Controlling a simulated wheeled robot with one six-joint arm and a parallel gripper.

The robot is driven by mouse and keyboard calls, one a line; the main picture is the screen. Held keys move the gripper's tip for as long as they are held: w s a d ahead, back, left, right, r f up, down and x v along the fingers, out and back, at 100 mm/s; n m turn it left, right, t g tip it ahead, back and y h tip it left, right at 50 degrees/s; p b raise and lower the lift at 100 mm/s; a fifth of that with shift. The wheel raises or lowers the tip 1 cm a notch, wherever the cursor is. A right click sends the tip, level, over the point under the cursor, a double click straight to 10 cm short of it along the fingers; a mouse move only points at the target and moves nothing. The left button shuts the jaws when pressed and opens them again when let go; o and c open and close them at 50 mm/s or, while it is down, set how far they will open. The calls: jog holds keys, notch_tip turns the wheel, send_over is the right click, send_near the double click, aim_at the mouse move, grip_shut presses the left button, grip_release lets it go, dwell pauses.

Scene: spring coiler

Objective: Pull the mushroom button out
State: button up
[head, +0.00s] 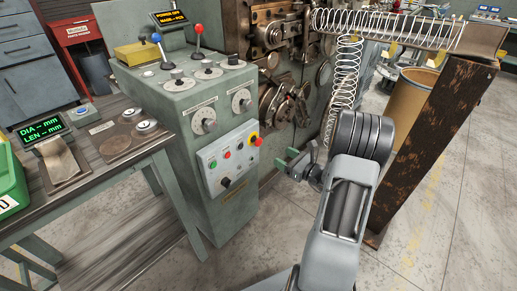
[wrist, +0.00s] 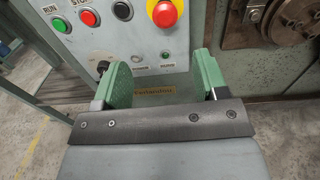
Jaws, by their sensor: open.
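The mushroom button (head: 253,138) is red on a yellow ring, at the upper right of the light-grey control panel (head: 215,160) on the green cabinet. My gripper (head: 287,163) is just right of the panel, a little lower than the button. In the wrist view my gripper (wrist: 161,70) has its two green fingers spread wide, below the button. Nothing is between them except the view of the cabinet and its yellow label (wrist: 155,91). The fingers do not touch the button.
A green button (wrist: 58,24), a red button (wrist: 89,18) and a black knob (head: 225,183) share the panel. Handwheels and the coiler's machinery (head: 285,100) stand to the right. A rusty post (head: 430,150) and hanging spring (head: 345,85) are near my arm. Floor is clear in front.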

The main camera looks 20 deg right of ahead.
aim_at(260, 143)
jog(key=x, duration=0.9)
jog(key=b+x, duration=0.1)
jog(key=x, duration=0.3)
jog(key=shift+w+d+f, duration=0.15)
jog(key=shift+w+d, duration=0.1)
jog(key=shift+w, duration=0.05)
jog(key=shift+c, duration=0.3)
